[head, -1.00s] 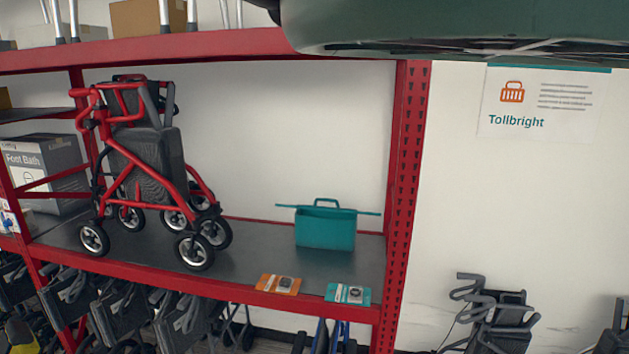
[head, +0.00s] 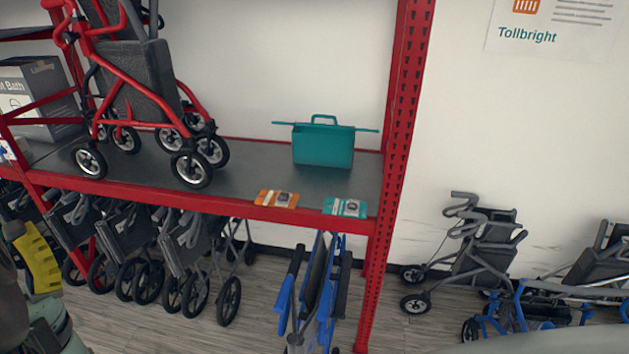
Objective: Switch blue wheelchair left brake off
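A folded blue-framed item (head: 318,290) stands on the floor below the lower shelf, near the red post. Another blue frame (head: 530,308) shows at the lower right, partly cut off by the bottom and right edges. I cannot tell which of the two is the blue wheelchair. No brake lever can be made out on either.
A red rack (head: 385,150) holds a red rollator (head: 140,80), a teal bag (head: 323,145) and small cards. Several dark folded wheeled frames (head: 130,240) stand beneath. A grey rollator (head: 480,245) stands by the wall. Some wood floor (head: 385,320) is clear between.

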